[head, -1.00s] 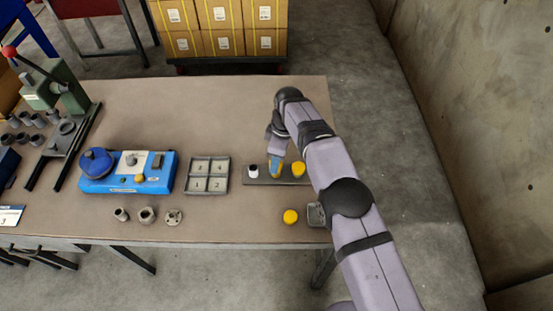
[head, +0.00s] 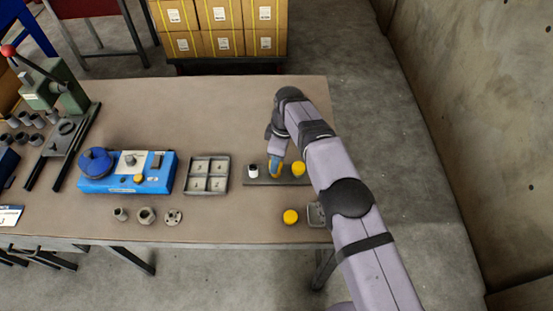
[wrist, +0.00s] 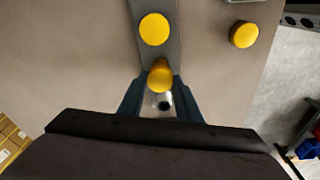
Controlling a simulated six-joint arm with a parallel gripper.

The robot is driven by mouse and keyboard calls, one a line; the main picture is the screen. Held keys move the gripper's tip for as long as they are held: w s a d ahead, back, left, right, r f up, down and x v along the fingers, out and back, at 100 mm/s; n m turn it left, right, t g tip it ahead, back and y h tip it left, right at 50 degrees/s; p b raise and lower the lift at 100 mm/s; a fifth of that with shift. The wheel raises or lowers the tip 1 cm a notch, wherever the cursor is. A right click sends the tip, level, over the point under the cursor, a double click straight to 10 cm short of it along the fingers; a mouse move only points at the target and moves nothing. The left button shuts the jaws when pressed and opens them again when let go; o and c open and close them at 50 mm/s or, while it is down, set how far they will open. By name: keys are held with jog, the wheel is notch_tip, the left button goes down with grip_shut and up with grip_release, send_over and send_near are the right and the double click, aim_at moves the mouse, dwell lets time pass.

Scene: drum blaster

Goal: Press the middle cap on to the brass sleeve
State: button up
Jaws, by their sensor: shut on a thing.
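A dark board (head: 263,182) carries three parts in a row. At its left end stands a white part with a dark top (head: 252,171); it also shows in the wrist view (wrist: 164,102). At its right end is a part with a yellow cap (head: 298,169), seen from above in the wrist view (wrist: 154,28). My gripper (wrist: 157,84) is over the middle position, its two fingers on either side of the middle yellow cap (wrist: 160,73) and shut on it. The brass sleeve cannot be told apart clearly under the cap and fingers.
A loose yellow cap (head: 291,216) sits on the table in front of the board, beside a small grey tray (head: 316,213). A grey compartment tray (head: 207,190) and a blue box (head: 112,184) with knobs lie to the left. The table behind the board is clear.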

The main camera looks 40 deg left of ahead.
jog(key=shift+f+b, duration=0.65)
jog(key=shift+b, duration=0.1)
dwell(1.4)
jog(key=o, duration=1.1)
jog(key=c, duration=0.3)
jog(key=shift+c, duration=0.2)
jog(key=shift+r, duration=0.1)
jog(key=shift+r+p, duration=1.6)
jog(key=shift+r, duration=0.8)
